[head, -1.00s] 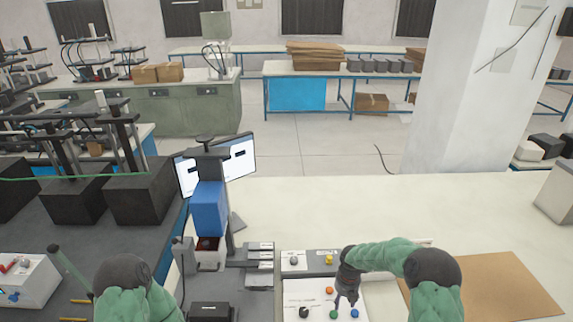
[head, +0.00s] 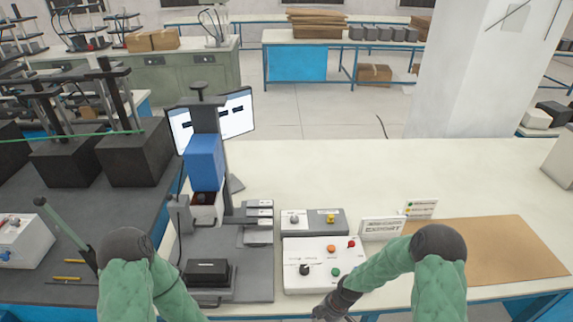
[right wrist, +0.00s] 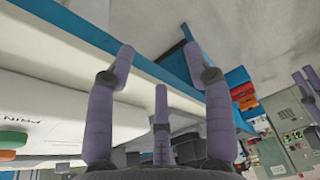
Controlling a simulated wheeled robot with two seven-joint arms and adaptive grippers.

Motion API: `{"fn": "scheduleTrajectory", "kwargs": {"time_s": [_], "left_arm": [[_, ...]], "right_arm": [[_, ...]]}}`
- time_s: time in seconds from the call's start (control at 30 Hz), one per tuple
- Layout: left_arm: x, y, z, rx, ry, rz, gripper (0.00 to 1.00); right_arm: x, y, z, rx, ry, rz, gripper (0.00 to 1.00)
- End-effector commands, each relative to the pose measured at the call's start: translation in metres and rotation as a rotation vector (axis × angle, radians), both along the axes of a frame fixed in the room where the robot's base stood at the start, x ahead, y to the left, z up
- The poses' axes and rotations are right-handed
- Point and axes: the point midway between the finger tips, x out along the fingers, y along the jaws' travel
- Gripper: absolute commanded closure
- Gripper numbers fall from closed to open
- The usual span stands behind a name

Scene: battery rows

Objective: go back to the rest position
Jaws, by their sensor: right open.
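My right gripper (head: 325,310) is at the bottom of the head view, by the table's front edge, just below the white button box (head: 310,283). In the right wrist view its fingers (right wrist: 160,65) are spread apart with nothing between them. The button box carries black, orange, red and green buttons, all uncovered in the head view. Its white top (right wrist: 40,115) also shows at the left of the right wrist view, beside the fingers. My left arm (head: 140,280) comes in at the lower left; its gripper is out of the picture.
A press stand with a blue block (head: 204,162) and a black block (head: 207,272) on its base stands left of the button box. A grey switch box (head: 314,221) is behind it. Small signs (head: 382,228) and a brown mat (head: 490,250) lie to the right.

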Motion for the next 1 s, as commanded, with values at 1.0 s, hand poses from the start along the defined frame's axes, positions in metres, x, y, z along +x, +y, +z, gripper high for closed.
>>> {"fn": "scheduleTrajectory", "kwargs": {"time_s": [1.0], "left_arm": [[0.000,0.000,-0.123,0.000,-0.001,0.000,0.60]], "right_arm": [[-0.172,0.022,-0.123,0.060,0.483,-1.582,0.48]]}}
